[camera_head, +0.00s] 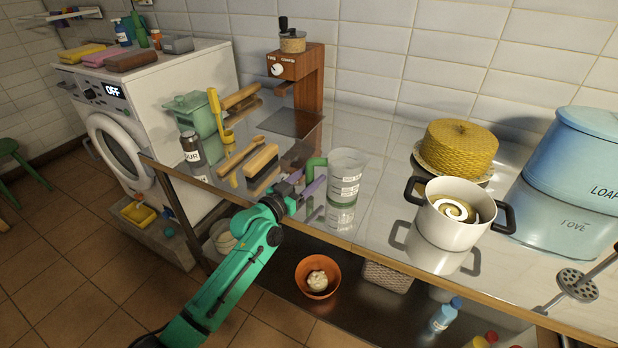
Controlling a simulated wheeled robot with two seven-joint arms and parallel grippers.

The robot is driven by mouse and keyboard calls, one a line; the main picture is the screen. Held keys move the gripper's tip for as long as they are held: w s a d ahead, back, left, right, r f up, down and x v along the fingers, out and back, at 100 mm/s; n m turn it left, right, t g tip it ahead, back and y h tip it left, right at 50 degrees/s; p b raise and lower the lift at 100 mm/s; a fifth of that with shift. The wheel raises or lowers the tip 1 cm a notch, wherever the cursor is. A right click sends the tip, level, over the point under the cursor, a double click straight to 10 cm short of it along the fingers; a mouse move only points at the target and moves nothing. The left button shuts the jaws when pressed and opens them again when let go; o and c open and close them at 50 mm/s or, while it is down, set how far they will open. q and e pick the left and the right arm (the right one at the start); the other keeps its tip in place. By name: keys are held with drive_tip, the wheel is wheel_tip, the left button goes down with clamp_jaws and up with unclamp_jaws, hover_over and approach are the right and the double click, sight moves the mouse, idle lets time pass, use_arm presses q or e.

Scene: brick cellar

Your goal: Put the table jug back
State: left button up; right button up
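A clear jug (346,172) with dark print and a green handle (316,163) stands upright on the glossy counter, left of the white pot. Its handle points left, toward my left gripper. My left gripper (308,183) is at the counter's front edge, with its fingers right at the lower part of the handle. The fingers and handle overlap in the picture, so I cannot tell whether they are closed on it. The jug appears to rest on the counter, with its reflection beneath it. My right gripper is not in view.
A white pot (451,229) with black handles stands right of the jug. A yellow woven cover (456,147) and a blue loaf tin (586,150) are behind it. Brushes (262,163) and a grinder (300,80) are left. A terracotta bowl (311,284) sits on the lower shelf.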

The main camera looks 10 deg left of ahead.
use_arm(q)
drive_tip(key=shift+r, duration=0.1)
drive_tip(key=shift+s, duration=0.15)
drive_tip(key=v, duration=1.1)
drive_tip(key=shift+s+a+b, duration=0.15)
drive_tip(key=shift+s+b, duration=0.2)
drive_tip(key=shift+r, duration=0.1)
